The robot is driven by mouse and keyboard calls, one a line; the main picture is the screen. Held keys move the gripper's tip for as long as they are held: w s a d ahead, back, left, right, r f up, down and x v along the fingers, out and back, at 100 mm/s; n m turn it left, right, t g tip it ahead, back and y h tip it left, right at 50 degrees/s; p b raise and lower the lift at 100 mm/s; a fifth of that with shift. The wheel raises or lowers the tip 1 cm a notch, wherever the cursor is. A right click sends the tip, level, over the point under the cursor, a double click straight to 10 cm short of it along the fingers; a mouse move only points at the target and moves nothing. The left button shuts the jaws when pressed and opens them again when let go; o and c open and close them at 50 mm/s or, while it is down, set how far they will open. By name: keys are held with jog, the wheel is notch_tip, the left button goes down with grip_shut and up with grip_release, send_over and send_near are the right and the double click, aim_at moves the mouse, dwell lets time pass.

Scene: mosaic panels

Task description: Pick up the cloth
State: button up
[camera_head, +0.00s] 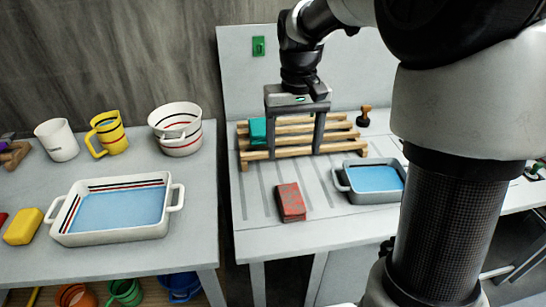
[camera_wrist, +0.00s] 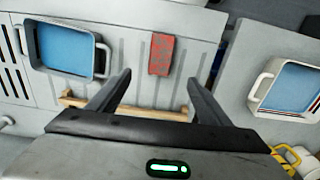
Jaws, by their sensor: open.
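A red, mottled, flat rectangular piece (camera_head: 291,202) lies on the grey right-hand worktop, in front of the wooden rack; it may be the folded cloth, but I cannot tell for sure. It also shows in the wrist view (camera_wrist: 162,54), beyond the fingertips. A teal piece (camera_head: 257,131) sits at the left of the rack, partly beside my left finger; its material is unclear. My gripper (camera_head: 295,152) points down over the wooden rack, with its fingers wide apart and nothing between them. The wrist view shows the open fingers too (camera_wrist: 158,78).
The wooden slatted rack (camera_head: 340,139) stands under my gripper. A grey tray of blue liquid (camera_head: 342,186) is right of the red piece. A white tray (camera_head: 113,236), yellow block (camera_head: 23,227) and mugs stand on the left table. A gap separates the tables.

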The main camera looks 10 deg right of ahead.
jog(key=b, duration=0.2)
send_over(291, 197)
jog(key=f, duration=1.1)
jog(key=shift+w+d+f, duration=0.1)
jog(key=shift+w+f, duration=0.15)
jog(key=shift+f, duration=0.05)
jog(key=f, duration=0.4)
jog(key=shift+s+b, duration=0.3)
jog(key=shift+f, duration=0.6)
jog(key=c, duration=1.1)
